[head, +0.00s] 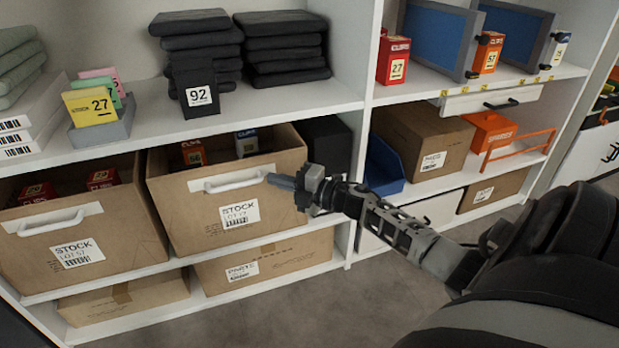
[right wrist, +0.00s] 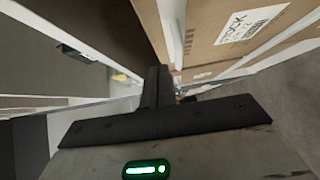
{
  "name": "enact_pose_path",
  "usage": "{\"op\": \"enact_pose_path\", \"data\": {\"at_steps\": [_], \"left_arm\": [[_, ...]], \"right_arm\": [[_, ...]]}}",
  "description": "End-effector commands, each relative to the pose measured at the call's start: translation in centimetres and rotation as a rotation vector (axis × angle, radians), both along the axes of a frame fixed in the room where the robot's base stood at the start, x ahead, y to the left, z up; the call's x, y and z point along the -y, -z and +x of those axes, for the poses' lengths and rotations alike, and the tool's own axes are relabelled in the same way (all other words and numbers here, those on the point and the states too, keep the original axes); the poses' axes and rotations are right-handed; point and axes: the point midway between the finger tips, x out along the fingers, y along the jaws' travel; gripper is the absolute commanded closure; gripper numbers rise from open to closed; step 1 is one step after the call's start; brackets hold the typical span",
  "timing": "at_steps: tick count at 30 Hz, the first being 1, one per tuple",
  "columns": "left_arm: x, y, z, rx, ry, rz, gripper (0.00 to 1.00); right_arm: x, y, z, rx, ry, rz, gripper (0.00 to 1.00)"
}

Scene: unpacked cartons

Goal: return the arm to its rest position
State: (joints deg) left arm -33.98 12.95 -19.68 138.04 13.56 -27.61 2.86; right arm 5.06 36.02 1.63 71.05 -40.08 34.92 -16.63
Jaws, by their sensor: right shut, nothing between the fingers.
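My right arm (head: 405,228) reaches in from the right in the head view, stretched toward the shelf. My right gripper (head: 282,182) is shut and empty. Its tip appears in front of the middle STOCK carton (head: 215,205), near the right end of that carton's white handle (head: 235,180). I cannot tell whether it touches the handle. In the right wrist view the closed fingers (right wrist: 157,88) point away from the camera, with a STOCK carton's label (right wrist: 250,25) at upper right. My left gripper is not in view.
Another STOCK carton (head: 85,240) stands at left. A lower carton (head: 265,262) sits beneath the middle one. A blue bin (head: 383,168) and an orange rack (head: 515,150) are on the right shelves. The grey floor (head: 390,290) in front is clear.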

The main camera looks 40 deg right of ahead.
Motion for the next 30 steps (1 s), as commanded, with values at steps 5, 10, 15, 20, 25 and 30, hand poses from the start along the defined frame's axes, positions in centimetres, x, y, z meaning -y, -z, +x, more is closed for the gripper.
{"op": "enact_pose_path", "data": {"at_steps": [5,10,15,20,25,30], "left_arm": [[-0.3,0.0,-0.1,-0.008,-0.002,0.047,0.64],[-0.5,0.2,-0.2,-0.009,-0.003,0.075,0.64],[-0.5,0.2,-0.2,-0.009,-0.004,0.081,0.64],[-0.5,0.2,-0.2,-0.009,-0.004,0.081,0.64],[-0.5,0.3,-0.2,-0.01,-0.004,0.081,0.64],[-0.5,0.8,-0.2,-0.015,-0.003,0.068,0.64]], "right_arm": [[1.2,0.0,-3.6,-0.004,-0.004,-0.001,1.0],[1.9,0.1,-5.5,-0.002,-0.005,0.0,1.0],[2.2,0.1,-6.2,0.0,-0.005,0.001,1.0],[2.2,0.1,-6.2,0.0,-0.006,0.001,1.0],[2.1,0.1,-6.0,0.001,-0.006,0.001,1.0],[1.5,0.2,-4.5,0.002,-0.007,0.002,1.0]]}}
